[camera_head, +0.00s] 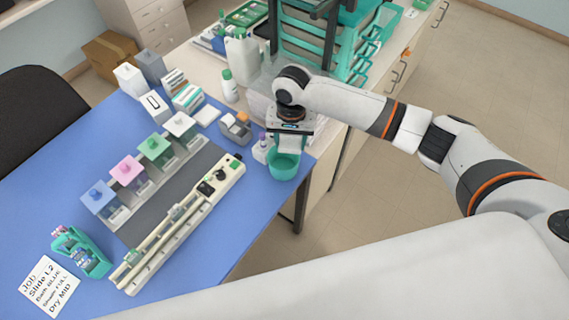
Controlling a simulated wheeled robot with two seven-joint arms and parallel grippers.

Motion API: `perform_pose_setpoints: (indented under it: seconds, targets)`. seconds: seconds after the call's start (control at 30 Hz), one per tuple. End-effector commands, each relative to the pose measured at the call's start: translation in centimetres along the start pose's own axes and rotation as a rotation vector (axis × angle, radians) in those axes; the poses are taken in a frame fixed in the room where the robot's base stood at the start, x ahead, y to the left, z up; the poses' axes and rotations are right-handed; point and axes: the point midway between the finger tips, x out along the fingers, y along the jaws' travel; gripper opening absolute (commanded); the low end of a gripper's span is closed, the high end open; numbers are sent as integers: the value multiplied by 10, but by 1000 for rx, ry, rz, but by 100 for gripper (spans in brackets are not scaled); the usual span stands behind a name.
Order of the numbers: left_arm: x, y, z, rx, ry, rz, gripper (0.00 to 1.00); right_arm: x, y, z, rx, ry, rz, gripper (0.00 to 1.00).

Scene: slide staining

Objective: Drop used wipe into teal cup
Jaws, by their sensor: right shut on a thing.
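The teal cup (284,170) stands at the right edge of the blue table. My right gripper (291,136) comes in from the right, points down just above the cup and is shut on the wipe. The wipe shows as a small pale patch (291,143) under the gripper, at the cup's mouth; it is too small to tell how far inside it hangs. The cup's inside is mostly hidden by the gripper. My left gripper is not in view.
A white rail device (180,228) and a row of coloured-lid staining jars (127,170) lie left of the cup. A small bottle with a purple top (262,147) stands close to its left. A teal rack (305,45) rises behind the gripper. Floor shows right of the cup.

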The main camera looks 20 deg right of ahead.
Motion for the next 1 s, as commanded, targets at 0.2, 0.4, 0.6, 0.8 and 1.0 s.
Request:
perform_pose_setpoints:
  seconds: [0.2,0.4,0.6,0.8,1.0]
  targets:
    - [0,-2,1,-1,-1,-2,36,-1,0,0,0,0,0,77]
    - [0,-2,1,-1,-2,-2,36,-1,0,0,0,0,0,78]
    - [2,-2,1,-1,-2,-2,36,-8,0,0,0,-1,1,78]
    - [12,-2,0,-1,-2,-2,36,-43,1,1,-2,-3,4,78]
    - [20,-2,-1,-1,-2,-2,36,-86,1,1,-2,-4,3,78]
